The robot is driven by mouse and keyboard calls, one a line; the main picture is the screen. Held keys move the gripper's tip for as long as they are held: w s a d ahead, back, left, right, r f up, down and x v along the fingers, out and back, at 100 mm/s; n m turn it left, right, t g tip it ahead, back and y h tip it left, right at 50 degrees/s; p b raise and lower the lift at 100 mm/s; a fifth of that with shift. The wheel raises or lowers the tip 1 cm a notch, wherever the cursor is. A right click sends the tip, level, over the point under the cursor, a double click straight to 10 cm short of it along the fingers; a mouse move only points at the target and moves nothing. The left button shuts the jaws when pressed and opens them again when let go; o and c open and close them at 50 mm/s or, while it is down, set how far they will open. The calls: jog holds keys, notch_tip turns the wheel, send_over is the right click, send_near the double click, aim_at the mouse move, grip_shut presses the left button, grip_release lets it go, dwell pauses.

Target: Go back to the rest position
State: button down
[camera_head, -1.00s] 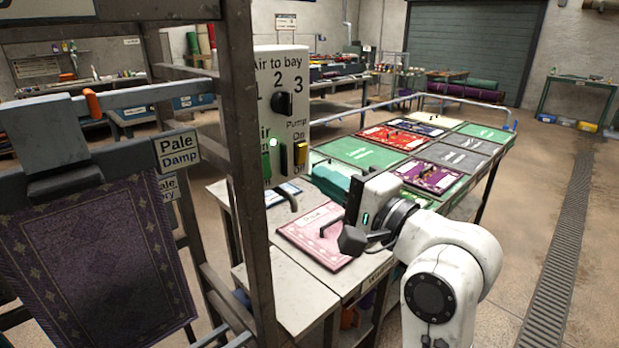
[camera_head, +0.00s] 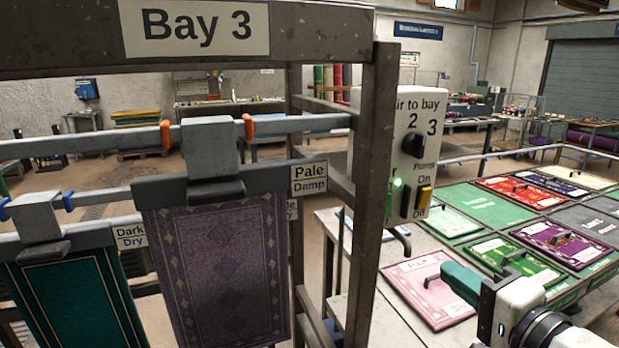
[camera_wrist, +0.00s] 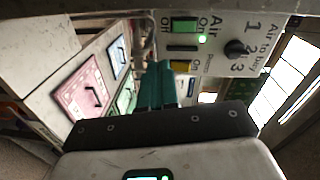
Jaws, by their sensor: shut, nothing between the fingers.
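My gripper (camera_head: 450,272) is at the lower right of the head view, its teal fingers shut and empty. It is in front of the pink board and right of the control panel (camera_head: 405,165), apart from the panel. In the wrist view my gripper (camera_wrist: 159,68) points up toward the panel (camera_wrist: 225,48), which has a black knob (camera_wrist: 236,48), a lit green light and green and yellow switches. The arm behind the gripper is mostly cut off by the picture edge.
The Bay 3 frame (camera_head: 372,200) stands close on the left, with a purple rug (camera_head: 225,270) and a dark teal rug (camera_head: 75,300) hanging in it. A table with a pink board (camera_head: 405,278) and several coloured boards lies at the right.

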jog(key=s+d+f+n+g+h, duration=0.1)
jog(key=s+f+n+g+h, duration=0.25)
jog(key=f, duration=0.75)
jog(key=s+d+f+n+g+y, duration=0.15)
jog(key=s+f+g, duration=0.35)
jog(key=f, duration=0.6)
jog(key=s+f+n+g+h, duration=0.1)
jog(key=s+f+n+g, duration=0.2)
jog(key=s+f, duration=0.4)
jog(key=s+d+f+n+g+h, duration=0.1)
jog(key=s+f+n+g+h, duration=0.1)
jog(key=s+f, duration=0.6)
jog(key=s+n+g, duration=0.1)
jog(key=s+n, duration=0.1)
jog(key=s, duration=0.4)
jog(key=shift+s+d+f+g, duration=0.2)
jog(key=shift+s+d+g, duration=0.05)
jog(key=shift+s+g, duration=0.15)
